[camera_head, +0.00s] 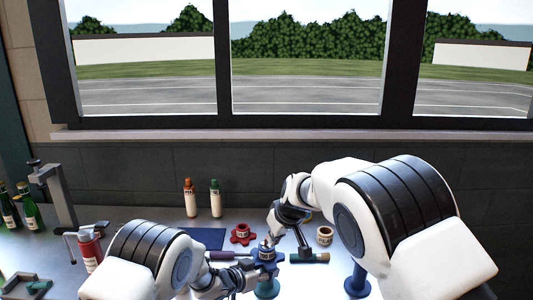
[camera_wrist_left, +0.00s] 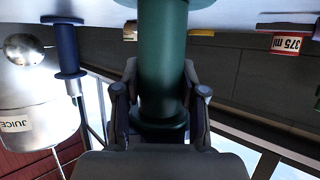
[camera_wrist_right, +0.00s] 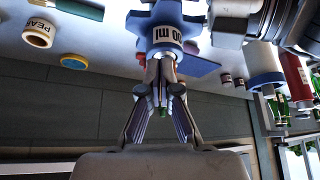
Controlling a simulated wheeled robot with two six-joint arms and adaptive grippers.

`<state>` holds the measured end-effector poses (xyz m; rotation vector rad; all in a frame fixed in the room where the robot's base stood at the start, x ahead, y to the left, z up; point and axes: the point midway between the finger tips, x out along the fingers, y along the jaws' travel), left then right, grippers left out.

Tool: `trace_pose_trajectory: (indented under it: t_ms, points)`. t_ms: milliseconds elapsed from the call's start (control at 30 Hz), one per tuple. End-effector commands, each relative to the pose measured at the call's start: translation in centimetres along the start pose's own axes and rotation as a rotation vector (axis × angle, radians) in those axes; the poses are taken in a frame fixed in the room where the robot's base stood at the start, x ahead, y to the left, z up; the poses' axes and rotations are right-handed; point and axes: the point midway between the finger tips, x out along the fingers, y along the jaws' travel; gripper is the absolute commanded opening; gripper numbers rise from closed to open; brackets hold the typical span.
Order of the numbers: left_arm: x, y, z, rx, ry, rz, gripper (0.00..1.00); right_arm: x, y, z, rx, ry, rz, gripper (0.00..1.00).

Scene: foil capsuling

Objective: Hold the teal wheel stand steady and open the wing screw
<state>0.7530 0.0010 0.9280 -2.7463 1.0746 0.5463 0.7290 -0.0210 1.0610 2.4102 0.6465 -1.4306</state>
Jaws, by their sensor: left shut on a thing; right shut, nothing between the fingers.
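The teal wheel stand (camera_head: 267,289) stands on the table at the front middle. Its post (camera_wrist_left: 163,60) runs between the fingers of my left gripper (camera_wrist_left: 160,100), which is shut on it. A blue star-shaped wheel (camera_head: 267,256) with a white labelled hub (camera_wrist_right: 165,34) sits on top of the stand. My right gripper (camera_wrist_right: 160,92) is shut and empty, its tips close to the hub. It also shows above the wheel in the head view (camera_head: 270,238). I cannot make out the wing screw apart from the metal at the fingertips.
A red star wheel (camera_head: 242,234), a cream ring (camera_head: 324,236) and a dark green cylinder (camera_head: 315,258) lie around the stand. A blue post (camera_head: 357,281) stands at right. Two capped bottles (camera_head: 190,200) stand behind. A clamp stand (camera_head: 60,195) is at far left.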

Motion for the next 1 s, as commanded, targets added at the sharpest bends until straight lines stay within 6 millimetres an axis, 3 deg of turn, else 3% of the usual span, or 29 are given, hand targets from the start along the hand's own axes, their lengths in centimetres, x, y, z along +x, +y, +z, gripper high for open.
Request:
trace_pose_trajectory:
  t_ms: [1000]
  points:
    - [0.1,0.2,0.2,0.002,-0.003,0.003,0.00,0.0,-1.1,-0.2,-0.001,0.002,0.001,0.00]
